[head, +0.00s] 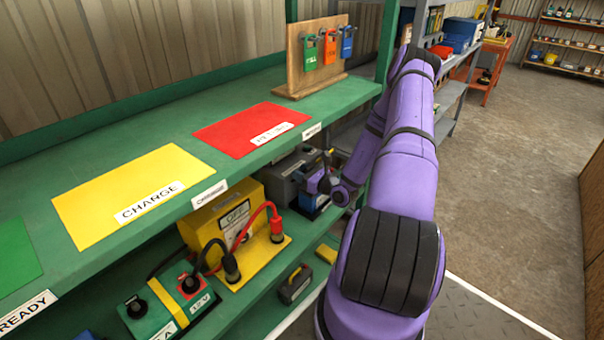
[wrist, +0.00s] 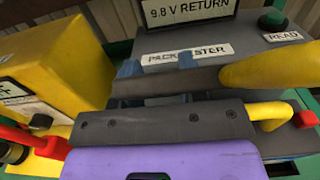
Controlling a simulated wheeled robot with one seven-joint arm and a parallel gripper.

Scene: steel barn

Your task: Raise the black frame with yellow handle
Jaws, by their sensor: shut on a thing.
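The yellow handle (wrist: 278,62) of the black frame runs to the right edge in the wrist view, close to the camera. My gripper (wrist: 158,68) is at the handle's left part and shut on it; its grey fingers cover the gripped part. The frame's dark parts are mostly hidden behind my gripper, and I cannot tell how far it is raised. In the head view, my gripper (head: 325,184) is on the lower shelf in front of a grey tester (head: 284,178). The frame is too small and covered there to make out.
A yellow charger box (head: 222,222) with red and black leads stands to the left. The green upper shelf (head: 240,178) hangs above; open floor (head: 510,170) lies right.

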